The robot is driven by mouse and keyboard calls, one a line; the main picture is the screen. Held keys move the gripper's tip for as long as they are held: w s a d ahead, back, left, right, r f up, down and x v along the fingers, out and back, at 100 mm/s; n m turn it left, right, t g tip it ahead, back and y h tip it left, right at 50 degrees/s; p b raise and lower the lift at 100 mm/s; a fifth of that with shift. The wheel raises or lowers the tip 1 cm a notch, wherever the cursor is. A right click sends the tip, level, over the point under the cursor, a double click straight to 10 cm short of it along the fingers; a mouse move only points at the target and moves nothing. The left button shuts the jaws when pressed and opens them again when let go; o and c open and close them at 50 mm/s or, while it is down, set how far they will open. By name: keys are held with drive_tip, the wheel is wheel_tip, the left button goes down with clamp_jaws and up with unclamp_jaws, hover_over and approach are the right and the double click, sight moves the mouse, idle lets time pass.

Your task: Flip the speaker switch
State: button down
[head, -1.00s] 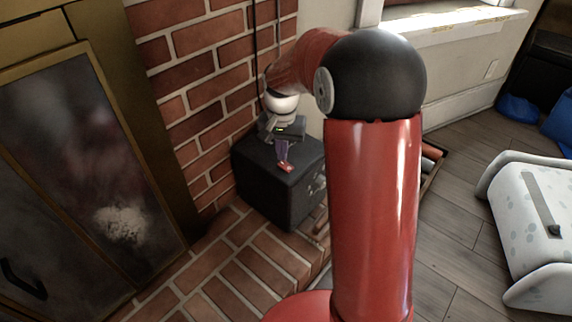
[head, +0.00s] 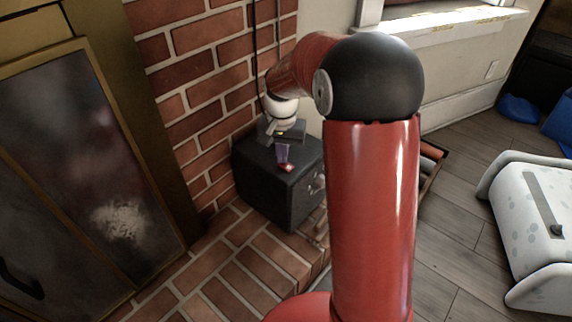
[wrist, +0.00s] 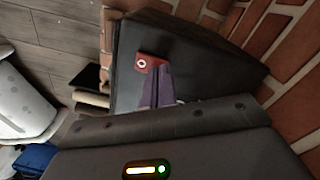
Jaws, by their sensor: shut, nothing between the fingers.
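The speaker is most likely the dark box (head: 268,187) on the brick hearth against the brick wall; it also shows in the wrist view (wrist: 205,57). Its front face carries small light-coloured fittings (head: 315,183), too small to make out as a switch. My gripper (head: 286,165) is over the top of the box, near its front edge. Whether the tip touches the box I cannot tell.
A brick wall (head: 190,75) stands behind the box and brick hearth paving (head: 250,262) lies before it. A glass-fronted fireplace door (head: 85,180) is at the left. A white spotted object (head: 525,225) stands on the wood floor (head: 450,220) at the right.

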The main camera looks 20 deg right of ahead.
drive_tip(key=shift+f, duration=0.25)
wheel_tip(320, 180, up, 7)
drive_tip(key=p, duration=0.5)
idle(0.4)
idle(0.4)
drive_tip(key=s+r+n+t, duration=0.2)
drive_tip(key=s+r+t, duration=0.1)
drive_tip(key=s+r, duration=0.8)
drive_tip(key=s+n+t, duration=0.2)
drive_tip(key=s+n, duration=0.1)
drive_tip(key=s, duration=1.1)
drive_tip(key=shift+s+t, duration=0.2)
drive_tip(key=shift+t, duration=0.1)
